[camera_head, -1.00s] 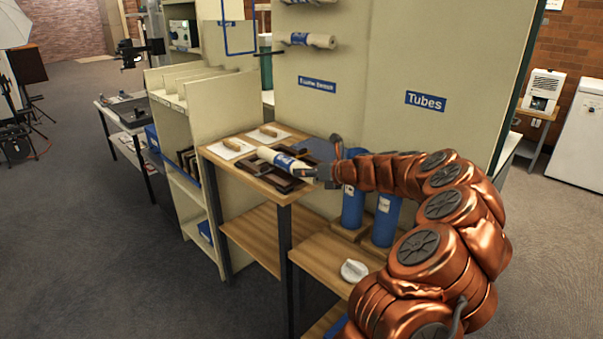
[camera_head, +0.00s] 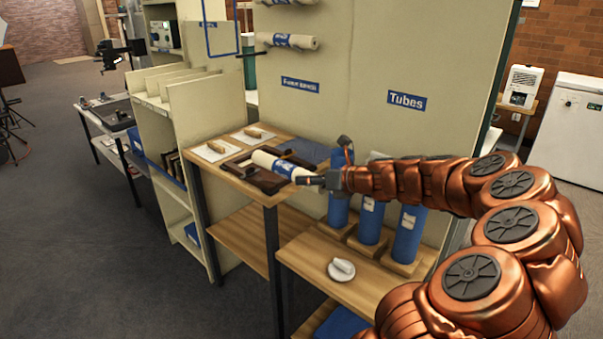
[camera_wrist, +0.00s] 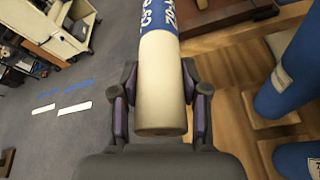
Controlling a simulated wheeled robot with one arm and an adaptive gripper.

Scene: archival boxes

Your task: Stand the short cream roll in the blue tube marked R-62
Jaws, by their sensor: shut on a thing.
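The cream roll (camera_head: 272,162) has a blue printed band and shows over a dark wooden cradle (camera_head: 240,172) on the upper table. My gripper (camera_head: 316,178) is at its near end. In the wrist view the gripper (camera_wrist: 160,108) has a finger on each side of the roll (camera_wrist: 161,75) and is shut on it. Whether the roll touches the cradle is unclear. Three blue tubes stand in wooden bases to the right: a left tube (camera_head: 338,208), a middle tube (camera_head: 371,222) and a right tube (camera_head: 407,236). Their white labels are too small to read.
A white knobbed object (camera_head: 341,270) lies on the lower wooden bench (camera_head: 310,255). More rolls (camera_head: 290,41) hang on the cream panel behind, near a "Tubes" sign (camera_head: 406,100). Small items on white sheets (camera_head: 216,150) lie at the table's left. Open floor (camera_head: 90,250) is at left.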

